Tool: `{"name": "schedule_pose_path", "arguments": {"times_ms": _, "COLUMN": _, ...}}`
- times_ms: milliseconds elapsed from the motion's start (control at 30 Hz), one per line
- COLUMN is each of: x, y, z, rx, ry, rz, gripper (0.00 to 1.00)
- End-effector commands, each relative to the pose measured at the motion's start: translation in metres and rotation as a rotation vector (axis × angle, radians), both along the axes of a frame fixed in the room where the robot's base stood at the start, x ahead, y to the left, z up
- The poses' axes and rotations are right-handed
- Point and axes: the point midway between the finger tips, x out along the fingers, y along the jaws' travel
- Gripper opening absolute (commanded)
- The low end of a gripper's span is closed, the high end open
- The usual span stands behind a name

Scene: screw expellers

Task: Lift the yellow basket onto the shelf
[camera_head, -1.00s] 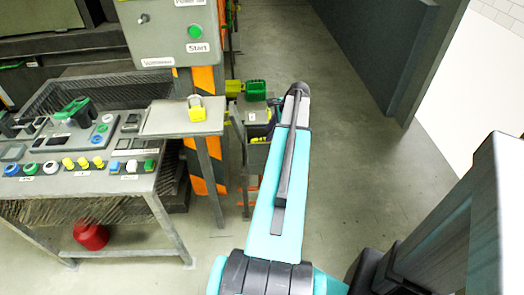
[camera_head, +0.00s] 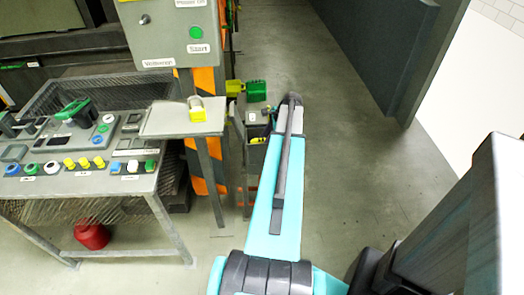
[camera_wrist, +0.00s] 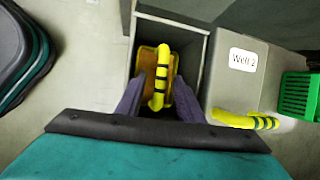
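In the wrist view a yellow basket (camera_wrist: 148,62) with a yellow, black-banded handle (camera_wrist: 161,80) sits inside a grey open-topped well (camera_wrist: 203,62). My gripper (camera_wrist: 158,88) is open, with one dark finger on each side of the basket's handle. Gaps show between the fingers and the handle, and the lower part of the basket is hidden by my wrist. In the head view my gripper is hidden beyond the end of my arm. I cannot tell for sure which surface is the shelf.
A "Well 2" label (camera_wrist: 243,61) marks the grey box beside the well. Another yellow handle (camera_wrist: 240,120) and a green basket (camera_wrist: 297,95) are to the right. A control desk (camera_head: 80,186) and a ledge with a yellow padlock (camera_head: 197,109) stand left. Floor at right is clear.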

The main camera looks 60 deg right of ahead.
Motion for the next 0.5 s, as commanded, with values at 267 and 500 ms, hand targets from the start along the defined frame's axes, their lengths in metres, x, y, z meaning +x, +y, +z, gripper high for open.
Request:
{"name": "schedule_pose_path", "arguments": {"times_ms": 267, "x": 0.0048, "y": 0.0004, "z": -0.0114, "rx": 0.000, "ry": -0.001, "rz": -0.001, "gripper": 0.34}}
{"name": "schedule_pose_path", "arguments": {"times_ms": 500, "x": 0.0045, "y": 0.0005, "z": -0.0114, "rx": 0.000, "ry": -0.001, "rz": -0.001, "gripper": 0.34}}
